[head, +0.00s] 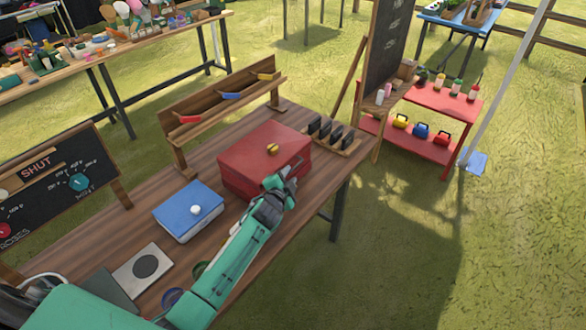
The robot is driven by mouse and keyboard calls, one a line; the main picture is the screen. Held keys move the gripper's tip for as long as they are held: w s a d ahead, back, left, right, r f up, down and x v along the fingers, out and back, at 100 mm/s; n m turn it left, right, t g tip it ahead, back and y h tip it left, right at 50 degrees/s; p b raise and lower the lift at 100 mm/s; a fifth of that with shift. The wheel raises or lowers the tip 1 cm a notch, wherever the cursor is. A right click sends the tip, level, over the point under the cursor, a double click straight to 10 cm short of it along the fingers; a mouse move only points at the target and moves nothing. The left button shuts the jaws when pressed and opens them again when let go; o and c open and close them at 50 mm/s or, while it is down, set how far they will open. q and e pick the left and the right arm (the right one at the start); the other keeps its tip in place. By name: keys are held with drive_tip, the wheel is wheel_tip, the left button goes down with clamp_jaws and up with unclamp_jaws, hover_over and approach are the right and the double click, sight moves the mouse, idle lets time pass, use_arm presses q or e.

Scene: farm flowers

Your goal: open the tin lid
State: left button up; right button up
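A red tin (240,158) with a closed lid and a small gold knob (272,148) stands on the brown wooden table (110,222). A smaller blue tin (178,206) with a white knob (196,210) stands to its left and nearer, also closed. My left gripper (283,183) is at the near right side of the red tin, by its front face and below the knob. I cannot tell whether it touches the tin, and its fingers are too small to tell open from shut. My forearm hides some of the table. My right gripper is not in view.
A wooden rack (222,108) with coloured pieces stands behind the tins. A holder with black upright pieces (332,134) is right of the red tin. A grey plate with a dark disc (146,266) lies at the near left. A chalkboard sign (70,180) stands at the left.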

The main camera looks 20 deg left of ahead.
use_arm(q)
drive_tip(key=shift+x, duration=2.25)
clamp_jaws()
